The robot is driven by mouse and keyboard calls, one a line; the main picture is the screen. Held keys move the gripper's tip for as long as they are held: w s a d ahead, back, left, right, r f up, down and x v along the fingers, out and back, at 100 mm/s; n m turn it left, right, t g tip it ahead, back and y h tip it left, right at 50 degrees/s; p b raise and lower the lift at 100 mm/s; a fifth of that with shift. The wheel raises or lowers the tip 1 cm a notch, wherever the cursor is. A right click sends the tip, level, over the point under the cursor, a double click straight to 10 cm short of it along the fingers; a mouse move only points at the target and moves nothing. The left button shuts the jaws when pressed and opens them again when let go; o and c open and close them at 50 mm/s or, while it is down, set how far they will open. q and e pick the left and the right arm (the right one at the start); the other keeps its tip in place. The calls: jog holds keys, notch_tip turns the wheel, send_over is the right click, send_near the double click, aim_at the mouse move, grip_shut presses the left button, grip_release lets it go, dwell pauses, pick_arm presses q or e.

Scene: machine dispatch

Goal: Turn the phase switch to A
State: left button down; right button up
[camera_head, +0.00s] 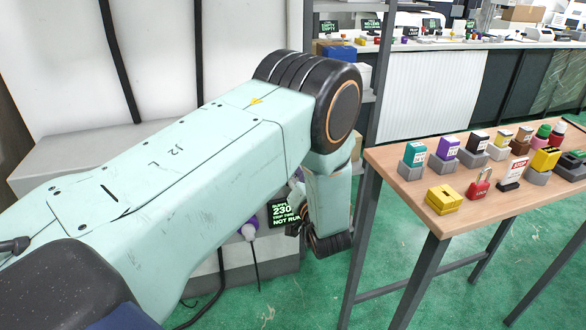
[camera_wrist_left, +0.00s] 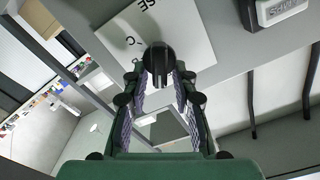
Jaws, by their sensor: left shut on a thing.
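The phase switch is a black round knob (camera_wrist_left: 158,56) on a white plate (camera_wrist_left: 192,38) in the left wrist view. Parts of printed letters, "SE" and "C", show on the plate beside the knob. My left gripper (camera_wrist_left: 161,78) is shut on the knob, with one finger on each side. The fingers hide part of it, and I cannot tell which letter it points to. In the head view my left arm covers the switch. My right gripper is not in view.
A small display (camera_head: 281,211) reading "230" and "NOT RUN" sits beside my left wrist, near a purple plug-like part (camera_head: 249,231) with a cable. A wooden table (camera_head: 403,185) with stamps and a red padlock (camera_head: 480,183) stands to the right. Green floor lies between.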

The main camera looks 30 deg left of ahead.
pick_arm(q)
jog(key=shift+w+d+f+m+p, duration=0.1)
jog(key=shift+m+p, duration=0.1)
jog(key=shift+m, duration=0.5)
jog(key=shift+d+f+m+p, duration=0.1)
jog(key=shift+m+p, duration=0.05)
jog(key=shift+m, duration=0.55)
jog(key=c, duration=1.4)
grip_release()
jog(key=shift+o, duration=0.2)
jog(key=v, duration=0.7)
jog(key=shift+d, duration=0.15)
